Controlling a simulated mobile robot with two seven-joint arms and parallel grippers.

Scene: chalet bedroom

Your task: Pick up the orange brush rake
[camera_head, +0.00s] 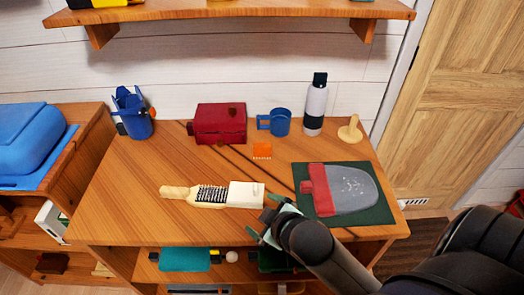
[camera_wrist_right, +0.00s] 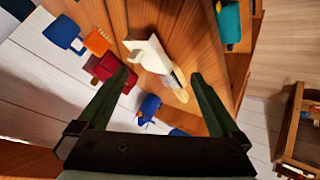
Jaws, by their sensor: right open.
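The orange brush rake (camera_head: 262,150) is a small flat orange piece with a toothed lower edge. It lies on the wooden desk (camera_head: 150,190), in front of the blue mug (camera_head: 280,122). It also shows at upper left in the right wrist view (camera_wrist_right: 97,41), outside the span of the fingers. My right gripper (camera_head: 268,222) is open and empty above the desk's front part, nearer to me than the rake and apart from it. In the right wrist view its two fingers (camera_wrist_right: 160,82) are spread wide. My left gripper is not in view.
A wooden brush (camera_head: 210,195) with a white block (camera_head: 246,195) lies beside my right gripper. A red box (camera_head: 218,122) stands behind left of the rake. A dark green mat (camera_head: 376,214) with a red-and-grey piece lies right. A bottle (camera_head: 315,105) stands behind.

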